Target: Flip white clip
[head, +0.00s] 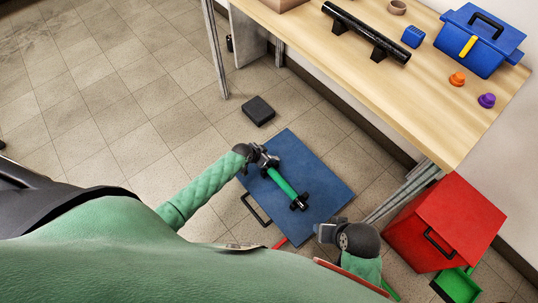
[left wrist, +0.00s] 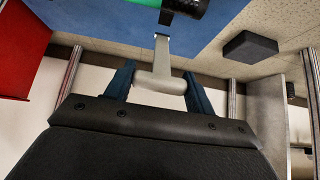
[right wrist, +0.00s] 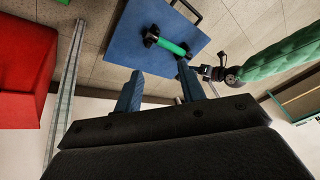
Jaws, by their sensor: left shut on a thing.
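The white clip (left wrist: 160,84) sits between the two blue fingers of my left gripper (left wrist: 159,74), which is shut on its wide grey-white body. A narrow stem runs from the clip toward a green bar with black ends (head: 281,183). Whether the stem is attached to the bar I cannot tell. The bar appears over a blue handled case (head: 320,166). In the head view my left gripper (head: 266,160) is at the bar's upper left end, and the clip is hardly visible there. My right gripper (right wrist: 160,72) is open and empty, below and right of the bar in the head view.
A wooden table (head: 440,105) stands at upper right with a black tube (head: 365,33), a blue toolbox (head: 479,42), and small orange and purple pieces. A red box (head: 450,222) stands at right. A dark block (head: 258,111) lies on the floor. The tiled floor at left is clear.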

